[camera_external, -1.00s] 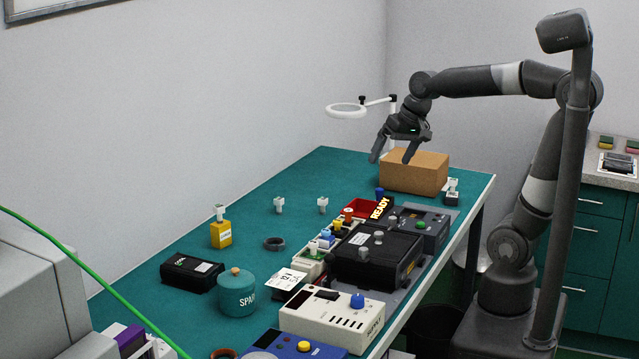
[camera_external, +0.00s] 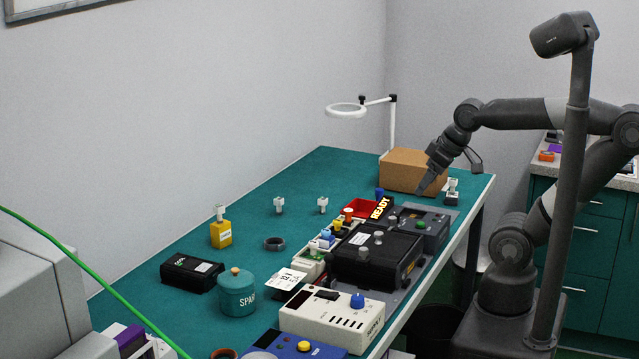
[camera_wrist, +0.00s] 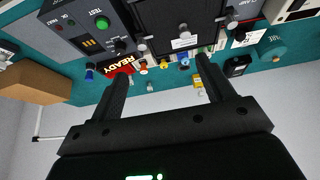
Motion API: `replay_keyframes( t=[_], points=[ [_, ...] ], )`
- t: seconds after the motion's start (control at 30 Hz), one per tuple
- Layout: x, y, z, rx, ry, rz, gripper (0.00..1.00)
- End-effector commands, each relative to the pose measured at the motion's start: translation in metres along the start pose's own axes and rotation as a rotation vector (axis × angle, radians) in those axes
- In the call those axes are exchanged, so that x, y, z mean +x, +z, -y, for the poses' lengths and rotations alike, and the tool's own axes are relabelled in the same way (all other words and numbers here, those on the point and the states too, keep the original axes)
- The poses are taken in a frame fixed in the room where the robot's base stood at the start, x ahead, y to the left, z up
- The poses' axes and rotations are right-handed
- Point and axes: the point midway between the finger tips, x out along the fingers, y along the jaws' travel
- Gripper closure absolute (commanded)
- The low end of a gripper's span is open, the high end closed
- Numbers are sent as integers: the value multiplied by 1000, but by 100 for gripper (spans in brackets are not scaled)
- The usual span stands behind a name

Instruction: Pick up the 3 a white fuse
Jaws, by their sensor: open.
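Small white fuse-like pieces show in the outside view. One (camera_external: 279,204) and another (camera_external: 322,204) stand apart on the green bench top. A third (camera_external: 220,211) is on a yellow block (camera_external: 221,235), and a fourth (camera_external: 452,185) is on a small black block (camera_external: 451,199) near the right edge. No rating can be read on them. My gripper (camera_external: 449,181) is open and empty above the far right of the bench, near the box. In the wrist view its fingers (camera_wrist: 161,66) are spread, with a pale piece (camera_wrist: 150,87) beyond and between them.
A cardboard box (camera_external: 413,171) and a ring lamp (camera_external: 346,110) stand at the back. A red READY bin (camera_external: 361,208), a black tester (camera_external: 376,255) and a white unit (camera_external: 332,320) line the right side. A teal pot (camera_external: 237,292) stands in front.

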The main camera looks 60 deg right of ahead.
Motion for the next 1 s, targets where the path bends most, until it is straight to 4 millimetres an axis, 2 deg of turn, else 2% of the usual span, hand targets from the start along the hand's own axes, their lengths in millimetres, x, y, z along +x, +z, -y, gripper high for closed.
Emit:
replay_keyframes(
  t=[0.03, 0.3, 0.6, 0.67, 0.77, 1.0],
  points=[
    [0, 0, 0, 1, 0, 0, 30],
    [0, 0, 0, 1, 0, 0, 51],
    [1, -6, -1, 1, 1, 3, 51],
    [3, -14, -3, 1, 2, 8, 51],
    [9, -37, -8, 1, 5, 18, 51],
    [38, -106, -31, -4, 12, 44, 51]
  ],
)
